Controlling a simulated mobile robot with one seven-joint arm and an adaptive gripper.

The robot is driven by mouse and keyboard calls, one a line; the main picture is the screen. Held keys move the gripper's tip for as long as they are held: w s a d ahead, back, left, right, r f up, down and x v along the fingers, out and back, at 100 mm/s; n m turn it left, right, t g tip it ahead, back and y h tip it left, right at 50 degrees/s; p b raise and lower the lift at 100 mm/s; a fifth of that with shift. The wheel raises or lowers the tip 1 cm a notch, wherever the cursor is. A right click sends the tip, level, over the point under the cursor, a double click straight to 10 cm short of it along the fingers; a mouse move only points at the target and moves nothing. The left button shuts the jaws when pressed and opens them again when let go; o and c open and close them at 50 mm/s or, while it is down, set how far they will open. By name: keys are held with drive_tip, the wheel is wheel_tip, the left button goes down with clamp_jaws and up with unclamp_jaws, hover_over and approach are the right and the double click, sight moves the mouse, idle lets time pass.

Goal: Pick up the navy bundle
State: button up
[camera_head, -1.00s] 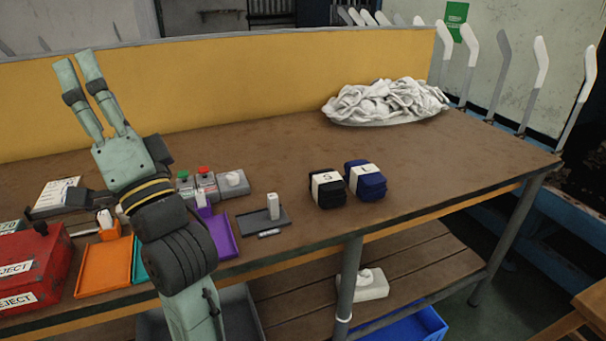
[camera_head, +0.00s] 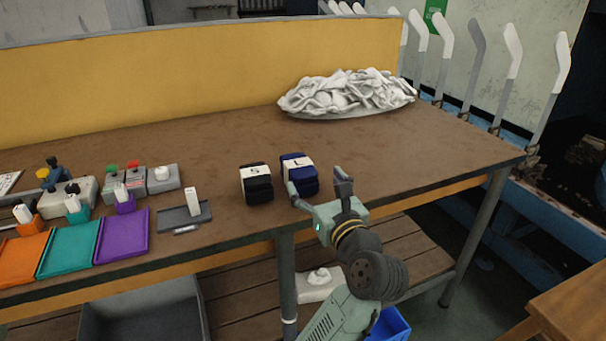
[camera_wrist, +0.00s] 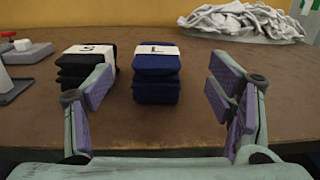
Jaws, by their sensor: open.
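The navy bundle (camera_head: 303,184) is a folded stack with a white band marked L, standing on the brown table (camera_head: 390,150). In the wrist view the navy bundle (camera_wrist: 156,88) stands ahead, between the lines of the two fingers and left of their middle. My gripper (camera_head: 317,182) is open and empty at the table's front edge, close to the navy bundle in the head view. In the wrist view my gripper (camera_wrist: 160,98) has its purple-padded fingers spread wide. They appear short of the bundle.
A black bundle (camera_head: 257,189) banded S stands just left of the navy one; it also shows in the wrist view (camera_wrist: 78,68). A white cloth heap (camera_head: 345,92) lies behind. Coloured trays, including a purple one (camera_head: 122,237), and a grey holder (camera_head: 184,217) are at left.

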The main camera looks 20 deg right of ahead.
sight(298, 163)
drive_tip(key=shift+w+d+f, duration=0.15)
drive_tip(key=shift+d+f, duration=0.05)
drive_tip(key=shift+d, duration=0.05)
drive_tip(key=w, duration=0.5)
drive_tip(key=shift+w+p, duration=0.1)
drive_tip(key=shift+p, duration=0.3)
drive_tip(key=w, duration=0.3)
drive_tip(key=w+p, duration=0.1)
drive_tip(key=w, duration=0.1)
drive_tip(key=shift+a+f, duration=0.3)
drive_tip(key=shift+a, duration=0.05)
drive_tip(key=c, duration=1.2)
